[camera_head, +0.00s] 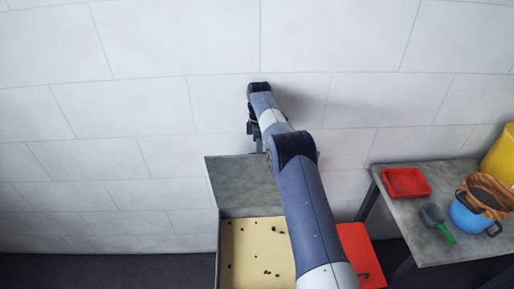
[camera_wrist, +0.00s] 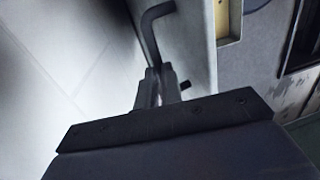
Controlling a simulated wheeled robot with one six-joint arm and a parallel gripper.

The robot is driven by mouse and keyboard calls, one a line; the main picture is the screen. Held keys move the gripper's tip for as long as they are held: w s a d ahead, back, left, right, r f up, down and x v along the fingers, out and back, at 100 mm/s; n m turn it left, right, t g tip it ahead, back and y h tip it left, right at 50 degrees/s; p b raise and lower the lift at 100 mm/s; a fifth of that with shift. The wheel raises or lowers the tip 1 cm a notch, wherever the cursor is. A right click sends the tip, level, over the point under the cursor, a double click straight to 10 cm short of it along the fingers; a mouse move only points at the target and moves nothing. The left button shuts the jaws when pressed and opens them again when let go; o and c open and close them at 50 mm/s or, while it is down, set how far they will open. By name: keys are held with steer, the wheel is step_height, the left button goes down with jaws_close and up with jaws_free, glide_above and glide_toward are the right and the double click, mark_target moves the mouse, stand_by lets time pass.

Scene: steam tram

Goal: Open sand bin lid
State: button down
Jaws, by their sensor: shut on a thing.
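The sand bin (camera_head: 218,254) stands below the white wall with its inside showing pale sand and several dark specks. Its grey lid (camera_head: 238,180) is raised and stands up at the bin's back, leaning toward the wall. My arm crosses in front of the lid's right part and hides some of it. My gripper (camera_head: 254,128) is at the lid's top edge. In the wrist view the fingers (camera_wrist: 159,80) are shut on a dark bent handle (camera_wrist: 148,25) beside the grey lid panel (camera_wrist: 192,35). The exact grip is partly hidden.
A grey table (camera_head: 430,235) at the right holds a red tray (camera_head: 406,182), a shovel with a green handle (camera_head: 445,234), a blue pot (camera_head: 470,218) and a yellow container (camera_head: 502,155). A red box (camera_head: 358,250) sits right of the bin. The wall is close behind the lid.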

steer(key=shift+s+d+f+g, duration=0.1)
steer(key=shift+s+f+g, duration=0.1)
steer(key=shift+f, duration=0.75)
steer(key=shift+s+f+g, duration=0.1)
steer(key=shift+s+f, duration=0.1)
steer(key=shift+f, duration=0.75)
steer(key=c, duration=2)
jaws_free()
steer(key=shift+o, duration=0.9)
steer(key=shift+w+f, duration=0.4)
steer(key=shift+w, duration=0.15)
steer(key=shift+o, duration=0.7)
steer(key=shift+w, duration=0.2)
steer(key=shift+o, duration=1)
steer(key=shift+s+r, duration=0.35)
steer(key=shift+r, duration=0.1)
steer(key=shift+w, duration=0.15)
step_height(320, 180, up, 10)
steer(key=p, duration=0.1)
